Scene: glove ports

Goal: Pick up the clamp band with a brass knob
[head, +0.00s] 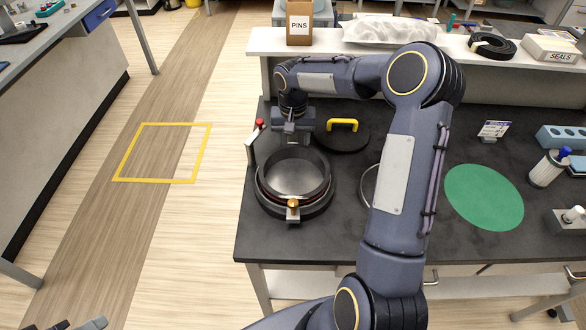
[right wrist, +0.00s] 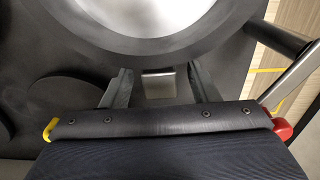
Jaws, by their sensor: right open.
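A round dark port (head: 294,180) with a pale inside stands near the bench's left front. A brass knob (head: 292,204) sits at its front edge, on what looks like the clamp band (head: 264,194), a thin reddish-brown ring around the port. My right gripper (head: 292,138) points down at the port's far side, opposite the knob. In the right wrist view its two fingers (right wrist: 160,90) are apart, with a small metal block (right wrist: 158,83) between them beside the port rim; I cannot tell whether they touch it. A grey tip of my left gripper (head: 88,325) shows at the lower left edge.
A red-knobbed lever (head: 257,132) stands left of my gripper and a black lid with a yellow handle (head: 342,125) right of it. A thin metal ring (head: 367,186) is partly hidden behind my right arm. A green disc (head: 484,196) lies further right.

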